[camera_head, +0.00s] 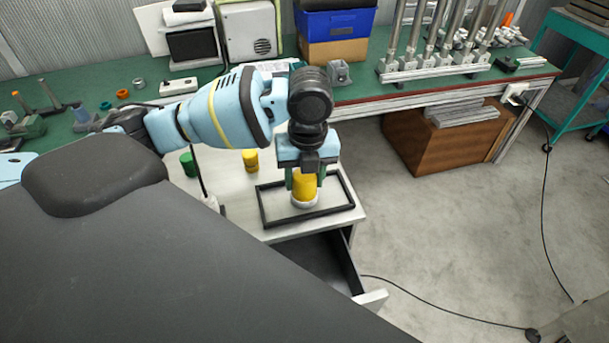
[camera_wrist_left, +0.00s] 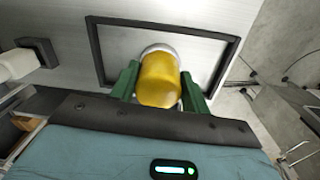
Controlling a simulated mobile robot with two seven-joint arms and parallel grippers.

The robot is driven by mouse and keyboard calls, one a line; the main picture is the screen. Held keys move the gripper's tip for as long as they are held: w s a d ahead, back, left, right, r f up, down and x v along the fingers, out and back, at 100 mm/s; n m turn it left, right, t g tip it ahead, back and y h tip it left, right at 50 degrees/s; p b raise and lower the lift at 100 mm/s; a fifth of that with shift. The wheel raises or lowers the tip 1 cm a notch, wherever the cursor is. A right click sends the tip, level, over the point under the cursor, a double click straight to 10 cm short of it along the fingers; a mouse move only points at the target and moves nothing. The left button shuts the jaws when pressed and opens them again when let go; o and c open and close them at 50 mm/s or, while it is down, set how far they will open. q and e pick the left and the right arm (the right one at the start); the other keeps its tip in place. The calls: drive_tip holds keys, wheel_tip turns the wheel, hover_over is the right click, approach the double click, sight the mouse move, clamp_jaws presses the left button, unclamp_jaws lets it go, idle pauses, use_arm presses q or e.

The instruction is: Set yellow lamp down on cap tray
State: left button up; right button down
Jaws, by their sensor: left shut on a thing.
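The yellow lamp (camera_head: 305,186) is a short yellow cylinder with a pale ring at its base. My left gripper (camera_head: 305,182) is shut on it, with green fingers at its two sides. The lamp is over the cap tray (camera_head: 264,210), a dark rectangular frame with a pale floor on the white cabinet top. In the left wrist view the yellow lamp (camera_wrist_left: 159,80) sits between the green fingers, inside the outline of the cap tray (camera_wrist_left: 190,31). Whether its base touches the tray floor I cannot tell. My right gripper is not in view.
A second yellow cylinder (camera_head: 250,160) and a green one (camera_head: 188,164) stand on the cabinet top left of the tray. An open drawer (camera_head: 318,262) is below. The green workbench (camera_head: 350,90) behind carries metal posts and a blue bin (camera_head: 336,22).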

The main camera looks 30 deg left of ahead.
use_arm(q)
drive_tip(key=o, duration=1)
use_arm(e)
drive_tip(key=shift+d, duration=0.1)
use_arm(q)
drive_tip(key=shift+o, duration=0.2)
wheel_tip(320, 180, up, 12)
drive_tip(key=p, duration=0.1)
drive_tip(key=shift+w+d, duration=0.2)
drive_tip(key=shift+d, duration=0.05)
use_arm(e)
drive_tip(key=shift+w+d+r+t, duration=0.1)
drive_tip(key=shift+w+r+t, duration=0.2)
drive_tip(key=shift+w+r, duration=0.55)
